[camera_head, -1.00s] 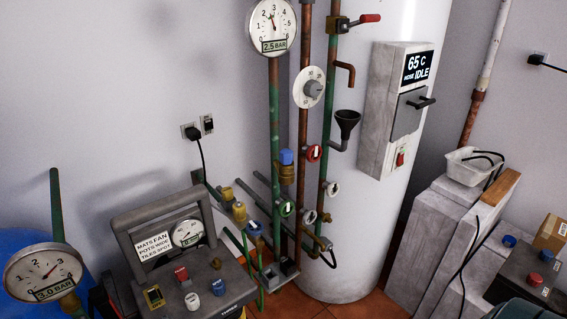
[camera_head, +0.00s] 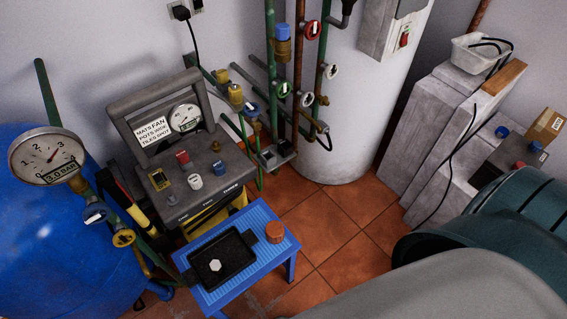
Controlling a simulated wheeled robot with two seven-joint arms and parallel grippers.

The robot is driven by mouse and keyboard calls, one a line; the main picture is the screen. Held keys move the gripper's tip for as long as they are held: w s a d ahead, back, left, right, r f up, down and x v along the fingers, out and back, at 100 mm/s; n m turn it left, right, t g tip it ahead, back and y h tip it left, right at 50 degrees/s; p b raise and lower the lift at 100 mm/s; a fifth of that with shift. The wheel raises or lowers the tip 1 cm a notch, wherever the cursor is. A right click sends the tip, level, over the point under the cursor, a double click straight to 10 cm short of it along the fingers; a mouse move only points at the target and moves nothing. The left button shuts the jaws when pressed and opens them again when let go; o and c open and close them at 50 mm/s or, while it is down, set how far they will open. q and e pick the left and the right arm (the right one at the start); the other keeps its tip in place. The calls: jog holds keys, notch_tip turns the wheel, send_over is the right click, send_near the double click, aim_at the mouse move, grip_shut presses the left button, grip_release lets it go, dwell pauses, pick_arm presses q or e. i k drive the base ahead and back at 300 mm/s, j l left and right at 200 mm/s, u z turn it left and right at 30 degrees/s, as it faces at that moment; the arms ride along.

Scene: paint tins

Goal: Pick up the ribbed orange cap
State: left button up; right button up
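The ribbed orange cap (camera_head: 275,232) stands at the right end of a small blue table (camera_head: 258,270), low in the middle of the head view. It is beside a black tray (camera_head: 245,271), apart from it. In the tray lies a small white hexagonal piece (camera_head: 215,265). Nothing covers the cap from this view. Neither of my grippers shows in the view.
A grey control box (camera_head: 215,165) with knobs stands behind the table. A blue tank (camera_head: 40,235) with a gauge (camera_head: 48,156) and valves is at left. Pipes (camera_head: 271,60) and a white cylinder (camera_head: 345,130) rise behind. Tiled floor (camera_head: 345,235) is clear right of the table.

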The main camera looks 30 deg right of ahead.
aim_at(275, 230)
jog(key=z, duration=0.8)
